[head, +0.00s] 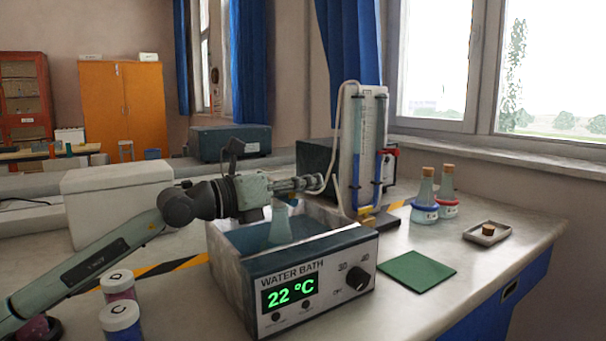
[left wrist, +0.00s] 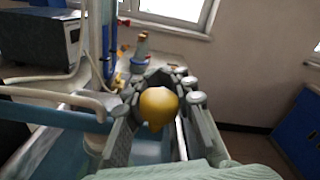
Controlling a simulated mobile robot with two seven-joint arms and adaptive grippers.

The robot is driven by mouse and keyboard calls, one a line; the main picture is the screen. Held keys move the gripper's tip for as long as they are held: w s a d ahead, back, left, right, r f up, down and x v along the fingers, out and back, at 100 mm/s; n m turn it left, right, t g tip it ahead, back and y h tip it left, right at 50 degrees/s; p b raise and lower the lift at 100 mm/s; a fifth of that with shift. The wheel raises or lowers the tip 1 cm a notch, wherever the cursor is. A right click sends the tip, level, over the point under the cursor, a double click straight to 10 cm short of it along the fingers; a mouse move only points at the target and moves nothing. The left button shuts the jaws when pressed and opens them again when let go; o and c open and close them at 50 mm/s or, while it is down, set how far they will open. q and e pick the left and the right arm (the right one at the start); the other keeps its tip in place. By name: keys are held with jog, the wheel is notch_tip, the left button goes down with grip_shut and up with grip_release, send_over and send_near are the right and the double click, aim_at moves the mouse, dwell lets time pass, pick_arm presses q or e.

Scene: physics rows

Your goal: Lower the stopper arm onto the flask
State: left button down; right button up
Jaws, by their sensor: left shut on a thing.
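My left gripper (head: 312,183) reaches in from the left above the water bath (head: 310,277), which reads 22 °C. In the left wrist view its fingers (left wrist: 158,82) are closed around a rounded yellow knob (left wrist: 158,106). The knob probably belongs to the stopper arm, but the link is hidden by the gripper. A pale teal conical flask (head: 280,222) stands in the bath, below my gripper. Its mouth is hidden behind my gripper, so I cannot tell how the stopper sits relative to it. My right gripper is not in view.
A U-tube gauge (head: 363,150) with a pale hose (head: 337,130) stands behind the bath. To the right are a green mat (head: 417,271), two corked flasks (head: 424,200) and a small tray (head: 487,234). Two lidded jars (head: 119,318) stand at front left.

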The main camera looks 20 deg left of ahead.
pick_arm(q)
jog(key=shift+f, duration=0.25)
jog(key=c, duration=1.3)
grip_release()
jog(key=v, duration=1.2)
jog(key=shift+r, duration=0.2)
jog(key=shift+s+d, duration=0.1)
